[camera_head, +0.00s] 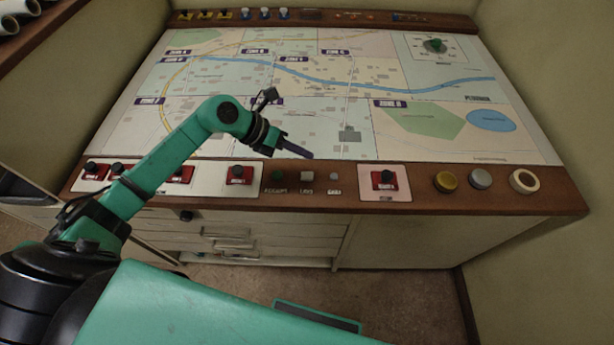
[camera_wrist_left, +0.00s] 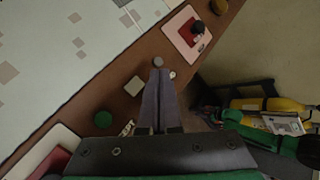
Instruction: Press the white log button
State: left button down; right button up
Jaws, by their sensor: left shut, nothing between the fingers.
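The white log button (camera_head: 307,176) is a small pale square button on the brown front ledge of the console, between a green button (camera_head: 278,175) and a small grey button (camera_head: 334,176). In the left wrist view the white button (camera_wrist_left: 134,86) lies left of the fingers, uncovered. My left gripper (camera_head: 308,155) is shut and empty, its dark fingers at the map's lower edge, just behind the white button in the head view. In the left wrist view its fingertips (camera_wrist_left: 160,72) overlap the edge of the grey button (camera_wrist_left: 158,61). I cannot tell their height above the ledge. My right gripper is not in view.
Red switches (camera_head: 239,175) stand on pale plates to the left, another red switch (camera_head: 385,180) on a pink plate to the right. Yellow (camera_head: 445,181) and grey knobs and a tape-like ring (camera_head: 523,181) are farther right. The map (camera_head: 440,80) behind is mostly flat.

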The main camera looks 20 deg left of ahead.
aim_at(303, 177)
pick_arm(q)
notch_tip(303, 177, down, 7)
jog(key=b, duration=0.4)
jog(key=shift+r, duration=0.1)
dwell(0.3)
dwell(1.3)
jog(key=shift+f+b, duration=0.35)
jog(key=shift+b, duration=0.3)
jog(key=shift+f+b, duration=0.35)
jog(key=shift+f, duration=0.1)
jog(key=shift+r, duration=0.1)
dwell(0.4)
jog(key=shift+r+p, duration=0.55)
jog(key=shift+r, duration=0.2)
